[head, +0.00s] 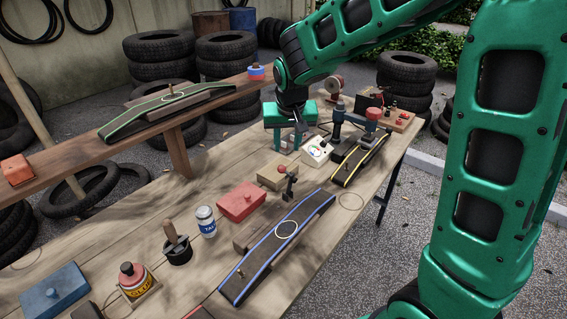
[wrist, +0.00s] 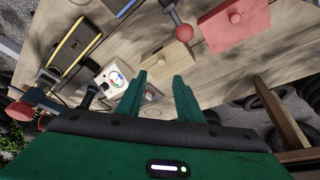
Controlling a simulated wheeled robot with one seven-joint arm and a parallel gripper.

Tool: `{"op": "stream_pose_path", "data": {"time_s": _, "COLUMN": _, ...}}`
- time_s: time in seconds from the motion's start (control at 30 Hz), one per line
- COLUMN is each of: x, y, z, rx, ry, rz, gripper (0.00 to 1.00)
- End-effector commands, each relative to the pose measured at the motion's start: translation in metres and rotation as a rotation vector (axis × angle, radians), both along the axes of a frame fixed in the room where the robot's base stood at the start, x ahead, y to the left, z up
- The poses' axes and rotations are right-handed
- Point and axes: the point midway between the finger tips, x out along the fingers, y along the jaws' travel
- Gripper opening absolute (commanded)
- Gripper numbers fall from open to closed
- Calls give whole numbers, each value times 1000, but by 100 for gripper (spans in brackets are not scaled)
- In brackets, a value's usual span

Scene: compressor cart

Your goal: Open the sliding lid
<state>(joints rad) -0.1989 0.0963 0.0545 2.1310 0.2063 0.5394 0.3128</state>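I cannot tell for certain which lid slides. A blue box (head: 54,292) with a knob is at the near left. My gripper (head: 288,146) is above the bench behind the wooden box, pointing down. In the wrist view its fingers (wrist: 161,76) are apart with nothing held, their tips appearing near the wooden box's edge.
A lever with a red ball (head: 282,169) stands close by the wooden box. A white gauge box (head: 316,152) is right of my gripper. Blue-edged (head: 265,262) and yellow-edged (head: 361,160) ramps lie nearby. A raised plank (head: 75,156) runs along the back.

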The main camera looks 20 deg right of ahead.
Motion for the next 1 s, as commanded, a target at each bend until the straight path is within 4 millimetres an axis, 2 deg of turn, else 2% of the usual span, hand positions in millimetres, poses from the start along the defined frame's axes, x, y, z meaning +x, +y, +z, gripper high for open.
{"op": "stream_pose_path", "data": {"time_s": 0.17, "x": 7, "y": 3, "z": -14, "rx": 1, "ry": -1, "rz": 4, "gripper": 33}}
{"op": "stream_pose_path", "data": {"time_s": 0.6, "x": 34, "y": -3, "z": -80, "rx": 1, "ry": -1, "rz": 3, "gripper": 33}}
{"op": "stream_pose_path", "data": {"time_s": 0.8, "x": 41, "y": -4, "z": -96, "rx": 1, "ry": -2, "rz": 3, "gripper": 33}}
{"op": "stream_pose_path", "data": {"time_s": 1.0, "x": 42, "y": -5, "z": -100, "rx": 1, "ry": -3, "rz": 4, "gripper": 33}}
